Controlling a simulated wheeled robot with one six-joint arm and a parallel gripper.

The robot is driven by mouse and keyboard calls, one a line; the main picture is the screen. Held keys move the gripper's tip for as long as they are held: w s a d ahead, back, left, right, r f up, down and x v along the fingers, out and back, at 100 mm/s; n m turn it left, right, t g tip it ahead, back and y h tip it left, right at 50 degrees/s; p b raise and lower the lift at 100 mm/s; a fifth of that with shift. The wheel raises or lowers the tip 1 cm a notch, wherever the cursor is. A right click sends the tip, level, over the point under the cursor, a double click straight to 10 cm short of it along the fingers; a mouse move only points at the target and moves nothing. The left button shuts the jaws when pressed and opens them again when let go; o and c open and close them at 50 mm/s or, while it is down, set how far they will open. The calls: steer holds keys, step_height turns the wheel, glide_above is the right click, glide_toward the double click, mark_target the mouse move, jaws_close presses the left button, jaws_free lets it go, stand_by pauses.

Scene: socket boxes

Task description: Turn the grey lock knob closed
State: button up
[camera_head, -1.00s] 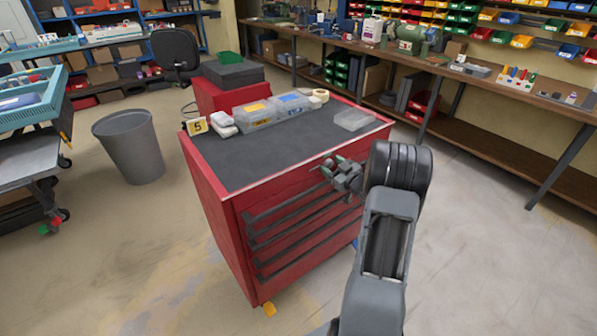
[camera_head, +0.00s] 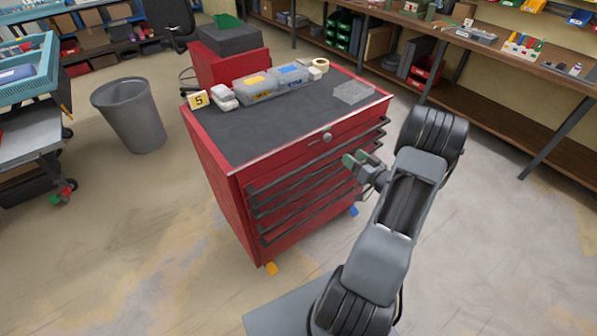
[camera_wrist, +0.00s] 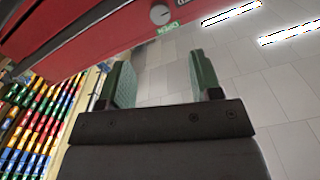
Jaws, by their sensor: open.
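The grey lock knob (camera_head: 327,137) is a small round disc on the top front panel of the red tool cabinet (camera_head: 216,173). It also shows near the top of the wrist view (camera_wrist: 160,14), above a small green label (camera_wrist: 168,28). My gripper (camera_head: 353,160) is in front of the cabinet's drawers, to the right of and lower than the knob in the head view. Its two green fingers are apart in the wrist view (camera_wrist: 160,82), with nothing between them. The gripper does not touch the knob. The knob's turn angle is too small to tell.
The cabinet top holds clear boxes (camera_head: 255,88), a tape roll (camera_head: 320,64), a clear tray (camera_head: 353,92) and a yellow number card (camera_head: 199,100). A grey bin (camera_head: 131,115) stands at left. A long workbench (camera_head: 500,52) runs along the right. Floor is clear in front.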

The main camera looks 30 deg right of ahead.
steer(key=w+a+r+g+h+p, duration=0.1)
steer(key=w+a+r+g+h, duration=0.3)
steer(key=a+r+g+h, duration=0.5)
steer(key=s+a+r+g+y, duration=0.2)
steer(key=s+a+r, duration=0.1)
steer(key=s+a, duration=0.4)
steer(key=s+a+r+g+y+p, duration=0.1)
steer(key=s+a+r+g+y, duration=0.1)
steer(key=s+a, duration=0.4)
steer(key=shift+s+a+r+y, duration=0.35)
steer(key=shift+a+r, duration=0.5)
steer(key=shift+a, duration=0.95)
steer(key=shift+n+g+y, duration=0.6)
steer(key=shift+y, duration=0.05)
steer(key=s+a, duration=0.3)
steer(key=s, duration=0.1)
steer(key=shift+s+a+r+p, duration=0.1)
steer(key=shift+a+r+p, duration=0.15)
steer(key=shift+p, duration=0.1)
